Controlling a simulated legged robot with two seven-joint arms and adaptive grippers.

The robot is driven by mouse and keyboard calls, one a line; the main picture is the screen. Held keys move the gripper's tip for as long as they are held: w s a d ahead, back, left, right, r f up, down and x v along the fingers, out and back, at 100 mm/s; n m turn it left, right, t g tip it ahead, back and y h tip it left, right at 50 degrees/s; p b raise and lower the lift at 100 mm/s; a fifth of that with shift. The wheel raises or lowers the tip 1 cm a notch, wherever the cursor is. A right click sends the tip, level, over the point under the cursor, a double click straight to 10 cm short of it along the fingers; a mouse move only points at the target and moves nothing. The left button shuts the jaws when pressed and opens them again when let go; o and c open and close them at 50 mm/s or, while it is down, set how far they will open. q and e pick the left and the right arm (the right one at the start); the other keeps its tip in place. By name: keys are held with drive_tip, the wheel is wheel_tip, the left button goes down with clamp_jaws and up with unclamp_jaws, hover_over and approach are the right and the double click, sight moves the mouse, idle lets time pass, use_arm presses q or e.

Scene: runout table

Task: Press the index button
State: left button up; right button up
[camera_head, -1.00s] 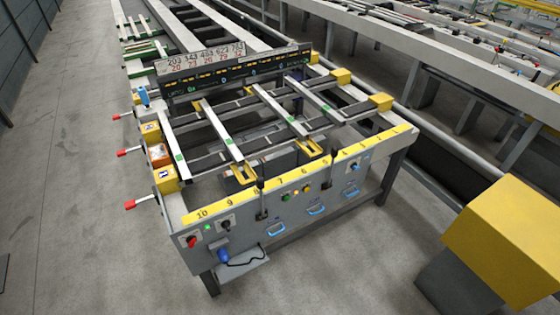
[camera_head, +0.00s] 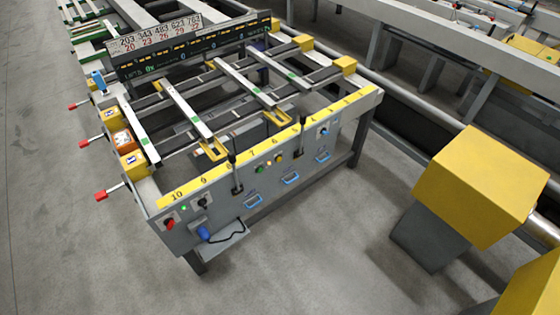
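The runout table's grey front panel (camera_head: 300,165) faces me with several controls on it. A green button (camera_head: 260,169) and a yellow button (camera_head: 279,158) sit side by side near its middle. A red button (camera_head: 169,224) and a small green light (camera_head: 184,208) are at the left end, with a black knob (camera_head: 202,203) beside them. A blue control (camera_head: 323,131) is at the right. I cannot read which one is the index button. Neither of my grippers is in view.
Levers with red handles (camera_head: 108,191) stick out from the table's left side. Blue handles (camera_head: 291,180) and a small shelf (camera_head: 225,238) project from the front. A yellow-topped block (camera_head: 480,185) stands at the right. The grey floor (camera_head: 300,260) in front is clear.

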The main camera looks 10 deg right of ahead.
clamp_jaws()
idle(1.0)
